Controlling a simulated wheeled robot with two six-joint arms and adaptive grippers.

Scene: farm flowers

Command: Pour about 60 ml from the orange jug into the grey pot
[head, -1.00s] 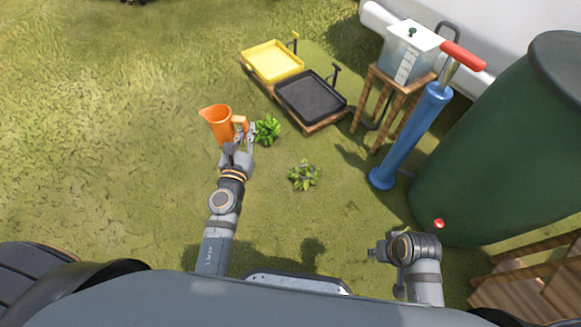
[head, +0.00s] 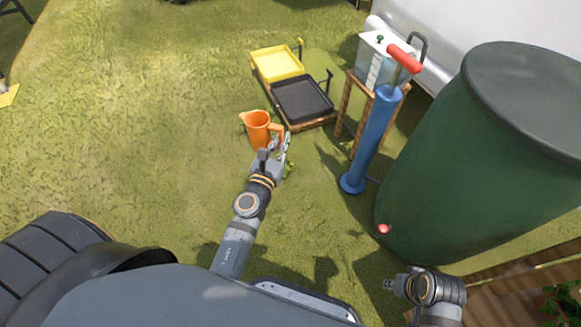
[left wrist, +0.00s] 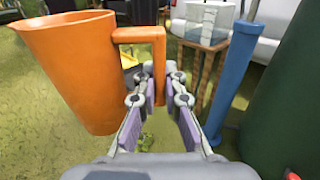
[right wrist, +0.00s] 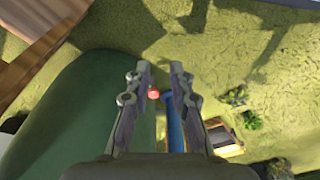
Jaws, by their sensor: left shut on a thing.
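The orange jug (head: 257,130) is held upright out in front of me in the head view, its spout to the left. My left gripper (head: 275,152) is shut on the jug's handle, which shows between the fingers in the left wrist view (left wrist: 158,62). The jug's inside cannot be seen well enough to tell its level. My right gripper (head: 389,284) is low at the right in the head view; in the right wrist view its fingers (right wrist: 158,85) are apart with nothing between them. I cannot make out the grey pot in any view.
A yellow tray (head: 277,64) and a black tray (head: 302,99) lie beyond the jug. A blue pump (head: 370,140) with a red handle stands right of them, before a clear tank (head: 373,58). A large green barrel (head: 470,160) fills the right. Grass at left is open.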

